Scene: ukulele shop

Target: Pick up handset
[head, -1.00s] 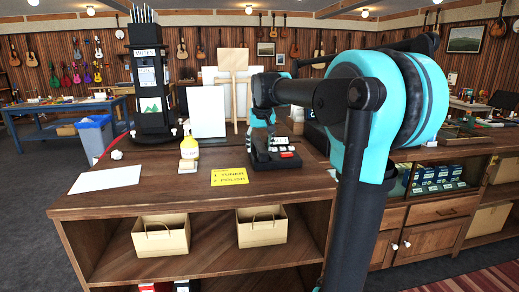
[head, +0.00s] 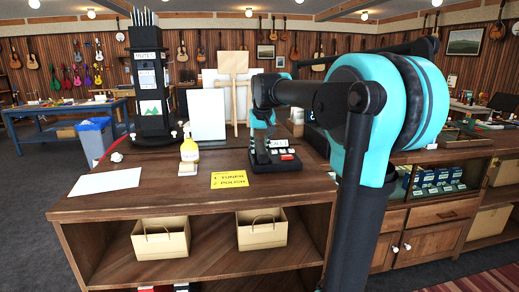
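A black desk phone (head: 284,159) with pale keys and a red key stands on the wooden counter. A dark upright shape at its left side (head: 259,150) looks like the handset, but it merges with my dark gripper. My gripper (head: 262,137) points down over the left part of the phone, at the end of my black and teal arm. The fingers are small and dark here, so I cannot tell whether they are open or closed around the handset, or whether the handset is off its cradle.
A black tower (head: 150,85), a white panel (head: 208,115) and a wooden easel (head: 235,80) stand behind. The counter's front left is mostly clear.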

